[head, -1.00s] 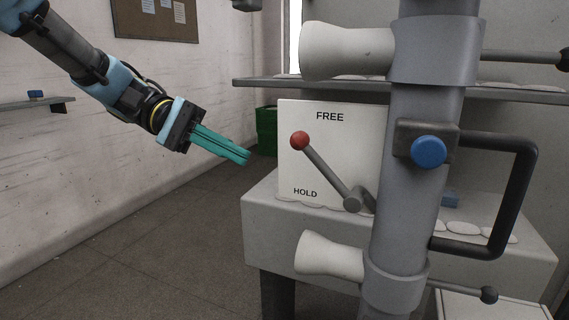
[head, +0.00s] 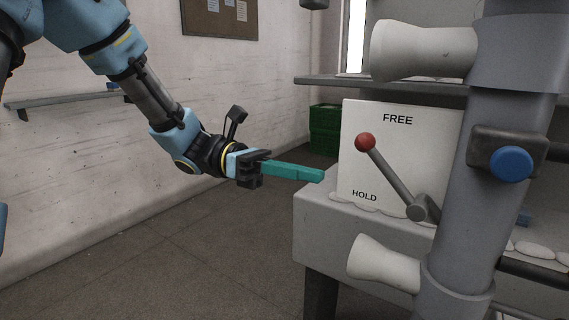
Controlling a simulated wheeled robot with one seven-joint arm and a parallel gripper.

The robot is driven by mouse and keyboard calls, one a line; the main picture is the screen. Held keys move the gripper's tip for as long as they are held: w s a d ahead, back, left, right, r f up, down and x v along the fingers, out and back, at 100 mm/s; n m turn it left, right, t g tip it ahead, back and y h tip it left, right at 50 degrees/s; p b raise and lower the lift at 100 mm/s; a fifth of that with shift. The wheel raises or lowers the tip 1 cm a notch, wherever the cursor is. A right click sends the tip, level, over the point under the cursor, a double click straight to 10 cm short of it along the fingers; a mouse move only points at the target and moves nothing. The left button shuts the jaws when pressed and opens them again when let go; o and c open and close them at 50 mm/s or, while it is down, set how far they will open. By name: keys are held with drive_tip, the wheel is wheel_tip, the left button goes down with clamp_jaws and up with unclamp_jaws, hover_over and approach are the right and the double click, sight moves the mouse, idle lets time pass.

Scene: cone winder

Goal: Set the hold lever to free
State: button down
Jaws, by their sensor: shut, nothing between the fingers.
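The hold lever (head: 390,177) is a grey rod with a red ball knob (head: 365,142) at its upper left end. It pivots at a grey hub at its lower right, in front of a white plate (head: 440,130). The plate reads FREE at the top and HOLD at the lower left. The rod slants up and left, its knob between the two words in this view. My gripper (head: 322,176), with teal fingers, is shut and empty, left of the plate and lower than the knob. It appears apart from the lever.
A grey post (head: 495,190) with a blue knob (head: 511,163) stands right of the lever. White cones (head: 385,262) stick out from it above and below. The plate stands on a grey bench (head: 315,225). A green crate (head: 324,130) sits behind. Open floor lies at left.

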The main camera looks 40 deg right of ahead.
sight(389, 174)
drive_tip(key=shift+s+d+r+p, duration=0.3)
drive_tip(key=shift+s+d+r, duration=0.2)
drive_tip(key=shift+s, duration=0.4)
drive_tip(key=shift+s+d+r+p, duration=0.35)
drive_tip(key=shift+s+d, duration=0.2)
drive_tip(key=shift+s, duration=0.4)
drive_tip(key=shift+s+d+r+p, duration=0.25)
drive_tip(key=shift+s+d+r, duration=0.3)
drive_tip(key=shift+s, duration=0.35)
